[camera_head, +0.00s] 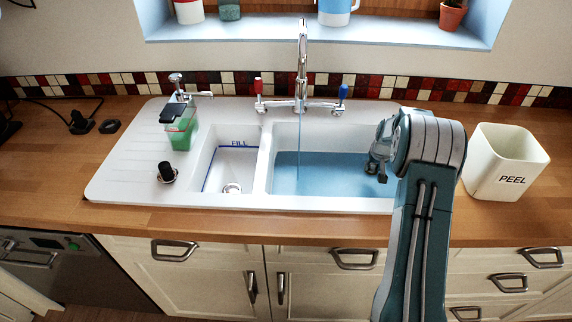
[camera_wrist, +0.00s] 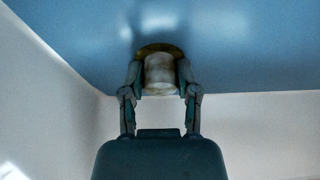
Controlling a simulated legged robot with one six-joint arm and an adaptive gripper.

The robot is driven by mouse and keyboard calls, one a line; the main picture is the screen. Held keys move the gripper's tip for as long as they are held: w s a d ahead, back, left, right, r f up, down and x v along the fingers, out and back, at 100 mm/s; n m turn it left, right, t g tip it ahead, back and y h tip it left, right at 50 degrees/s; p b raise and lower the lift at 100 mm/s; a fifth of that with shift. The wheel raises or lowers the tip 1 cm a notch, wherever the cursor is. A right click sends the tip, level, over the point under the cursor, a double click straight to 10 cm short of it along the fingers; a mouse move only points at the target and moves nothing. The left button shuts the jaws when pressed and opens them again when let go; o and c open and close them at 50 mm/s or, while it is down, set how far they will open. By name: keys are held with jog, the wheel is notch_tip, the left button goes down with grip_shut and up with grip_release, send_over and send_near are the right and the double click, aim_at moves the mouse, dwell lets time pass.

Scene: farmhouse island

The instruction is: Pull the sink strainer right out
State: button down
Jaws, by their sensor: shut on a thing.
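My gripper (camera_head: 381,170) is at the right end of the large sink basin (camera_head: 385,200), over the blue water (camera_head: 325,175). In the wrist view its two fingers (camera_wrist: 160,70) are closed on the sides of a pale, round knob with a brownish rim, which I take for the sink strainer (camera_wrist: 160,76). Blue water lies behind it in that view. Whether the strainer is seated in the drain or clear of it, I cannot tell. In the head view the strainer is not visible, and my arm covers the basin's right end.
A tap (camera_head: 302,70) runs a thin stream into the large basin. The small basin (camera_head: 227,170) at left looks empty. A black plug-like item (camera_head: 167,173) and a green-filled caddy (camera_head: 180,130) stand on the drainboard. A PEEL bin (camera_head: 505,160) is close right of my arm.

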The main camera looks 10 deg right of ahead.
aim_at(373, 165)
jog(key=shift+r, duration=0.85)
dwell(0.4)
jog(key=shift+r, duration=2.55)
jog(key=shift+a, duration=0.1)
